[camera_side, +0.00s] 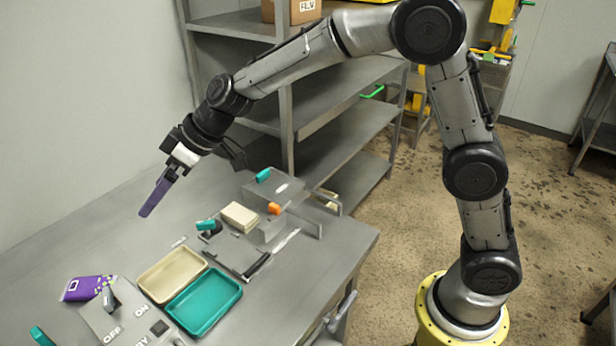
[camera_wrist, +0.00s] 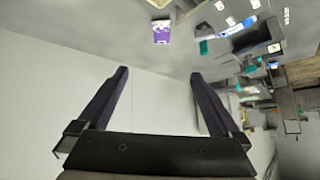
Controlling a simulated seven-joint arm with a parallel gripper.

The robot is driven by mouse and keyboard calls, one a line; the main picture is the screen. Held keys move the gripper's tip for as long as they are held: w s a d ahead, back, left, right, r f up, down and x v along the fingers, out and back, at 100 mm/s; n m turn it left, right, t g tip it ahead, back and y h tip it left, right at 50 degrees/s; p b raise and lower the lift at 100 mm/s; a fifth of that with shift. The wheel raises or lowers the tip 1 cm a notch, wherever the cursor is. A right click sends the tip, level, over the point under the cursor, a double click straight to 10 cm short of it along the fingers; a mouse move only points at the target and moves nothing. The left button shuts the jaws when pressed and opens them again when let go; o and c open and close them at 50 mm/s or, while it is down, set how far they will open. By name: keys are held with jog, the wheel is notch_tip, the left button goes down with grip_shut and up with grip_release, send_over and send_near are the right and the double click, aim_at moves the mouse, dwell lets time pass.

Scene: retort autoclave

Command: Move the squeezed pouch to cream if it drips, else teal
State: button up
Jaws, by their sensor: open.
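My gripper (camera_side: 149,209) is raised above the back of the grey table, its dark purple fingers pointing down. In the wrist view the two fingers (camera_wrist: 159,73) stand wide apart with nothing between them. A purple pouch (camera_side: 88,288) lies on the table at the lower left, away from my gripper; it also shows in the wrist view (camera_wrist: 161,33), beyond the fingertips. No drip or wet spot can be made out around it. The cream tray (camera_side: 172,274) and the teal tray (camera_side: 204,302) lie side by side right of the pouch, and both look empty.
A labelled grey panel (camera_side: 120,312) stands between pouch and trays. A cream block (camera_side: 240,216), small teal pieces (camera_side: 263,175) and an orange piece (camera_side: 274,208) sit around grey fixtures behind the trays. Shelving (camera_side: 330,115) stands beyond. The table's back left is clear.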

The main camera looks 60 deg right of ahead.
jog(key=s+d+r+m+h, duration=0.1)
jog(key=s+d+r, duration=0.2)
jog(key=s+d, duration=0.15)
jog(key=s+d+r+m, duration=0.1)
jog(key=s+d+r, duration=0.25)
jog(key=s, duration=0.25)
jog(key=s+d+f+m+h, duration=0.2)
jog(key=s+d, duration=0.5)
jog(key=s, duration=0.5)
jog(key=s+d+f+m+h, duration=0.2)
jog(key=s+d, duration=0.5)
jog(key=s, duration=0.6)
jog(key=shift+d+m+h, duration=0.2)
jog(key=shift+m+h, duration=0.3)
jog(key=shift+m, duration=0.2)
